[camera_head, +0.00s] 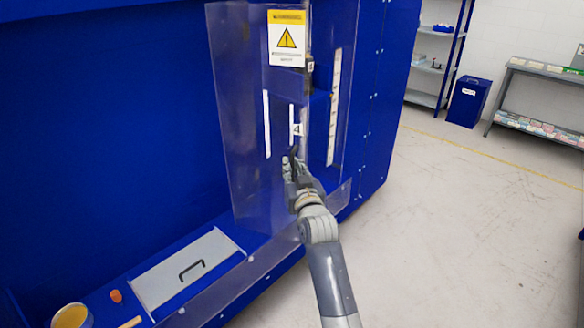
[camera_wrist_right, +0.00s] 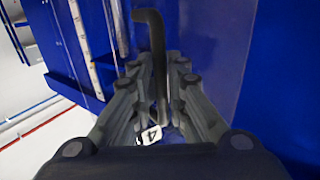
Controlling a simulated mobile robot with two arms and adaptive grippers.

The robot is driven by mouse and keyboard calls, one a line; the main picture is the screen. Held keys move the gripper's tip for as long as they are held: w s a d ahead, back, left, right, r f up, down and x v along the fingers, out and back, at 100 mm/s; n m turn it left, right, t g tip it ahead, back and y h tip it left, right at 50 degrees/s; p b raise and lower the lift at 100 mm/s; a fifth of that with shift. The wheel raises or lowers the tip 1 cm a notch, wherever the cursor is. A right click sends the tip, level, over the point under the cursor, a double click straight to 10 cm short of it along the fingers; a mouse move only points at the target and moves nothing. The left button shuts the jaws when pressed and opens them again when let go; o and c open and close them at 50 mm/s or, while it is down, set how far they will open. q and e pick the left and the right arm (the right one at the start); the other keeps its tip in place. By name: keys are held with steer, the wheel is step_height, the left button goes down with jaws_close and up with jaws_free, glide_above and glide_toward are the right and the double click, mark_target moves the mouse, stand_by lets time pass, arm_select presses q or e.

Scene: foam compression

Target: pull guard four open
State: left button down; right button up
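Guard four is a clear panel (camera_head: 250,178) on the blue machine, with a white label "4" (camera_head: 297,129) near its edge. Its dark bar handle (camera_head: 293,153) stands just below the label. My right gripper (camera_head: 291,166) is at this handle. In the right wrist view the handle (camera_wrist_right: 157,45) runs between the fingers (camera_wrist_right: 155,75), which look closed in on it from both sides; the label "4" (camera_wrist_right: 151,134) shows beneath them. How far the panel stands from the machine is hard to tell. My left gripper is not in view.
A yellow warning sign (camera_head: 287,38) is on the clear panel above. A grey lid with a black handle (camera_head: 192,268), an orange piece (camera_head: 116,296) and a yellow-topped round container (camera_head: 72,317) are at the lower left. The floor (camera_head: 450,230) to the right is free.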

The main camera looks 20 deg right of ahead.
steer(key=shift+s+r, duration=0.15)
steer(key=shift+r, duration=0.05)
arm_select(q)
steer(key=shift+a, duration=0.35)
arm_select(e)
steer(key=s+a, duration=0.1)
steer(key=s, duration=1.1)
steer(key=shift+a, duration=0.25)
